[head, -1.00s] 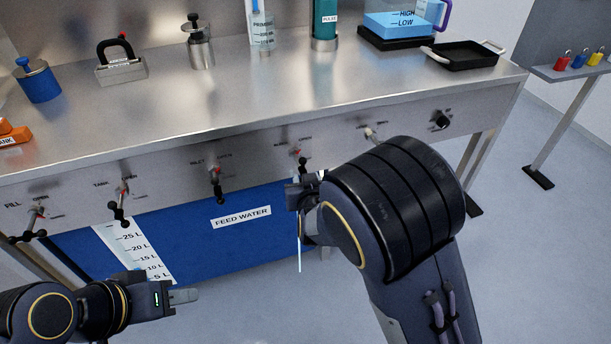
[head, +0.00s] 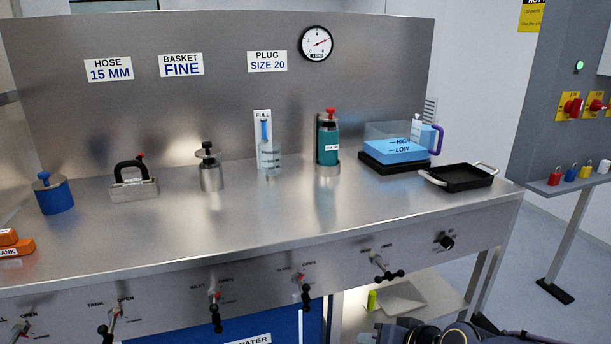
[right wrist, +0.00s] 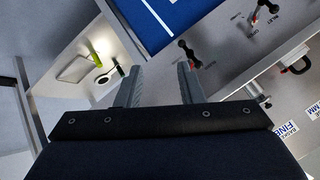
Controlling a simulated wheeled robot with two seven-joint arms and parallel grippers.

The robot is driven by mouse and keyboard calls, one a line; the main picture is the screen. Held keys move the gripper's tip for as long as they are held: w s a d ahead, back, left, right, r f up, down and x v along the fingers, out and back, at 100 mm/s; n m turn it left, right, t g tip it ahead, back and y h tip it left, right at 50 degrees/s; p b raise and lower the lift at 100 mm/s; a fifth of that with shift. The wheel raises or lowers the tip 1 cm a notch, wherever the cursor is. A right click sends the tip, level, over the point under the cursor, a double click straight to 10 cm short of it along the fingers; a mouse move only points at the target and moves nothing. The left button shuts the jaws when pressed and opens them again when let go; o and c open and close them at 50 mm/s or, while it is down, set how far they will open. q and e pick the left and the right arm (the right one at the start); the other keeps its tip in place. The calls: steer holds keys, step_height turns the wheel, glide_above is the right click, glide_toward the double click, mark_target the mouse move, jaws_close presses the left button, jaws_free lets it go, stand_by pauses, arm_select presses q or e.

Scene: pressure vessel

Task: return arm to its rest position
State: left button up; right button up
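My right arm (head: 440,333) shows only at the bottom edge of the head view, right of centre, low in front of the bench. Its gripper is outside the head view. In the right wrist view the right gripper (right wrist: 158,85) has its two grey fingers spread apart with nothing between them. Beyond the fingers are the front panel of the bench (right wrist: 235,75) and the blue feed water tank (right wrist: 180,15). My left arm and left gripper are not in view.
The steel bench (head: 250,235) carries a blue canister (head: 55,195), a teal cylinder (head: 328,148), a blue water container (head: 395,148) and a black tray (head: 462,178). Valve handles (head: 390,274) stick out of its front. A lockout stand (head: 570,188) is at right, with clear floor between.

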steer(key=s+d+r+g+h, duration=0.1)
steer(key=s+d, duration=0.3)
steer(key=s, duration=0.5)
steer(key=s+d+g, duration=0.1)
steer(key=s+d, duration=0.2)
steer(key=s, duration=0.6)
step_height(320, 180, up, 18)
steer(key=p, duration=1.8)
steer(key=shift+s, duration=0.35)
steer(key=shift+d+f, duration=0.1)
steer(key=shift+f, duration=0.05)
steer(key=shift+w, duration=0.1)
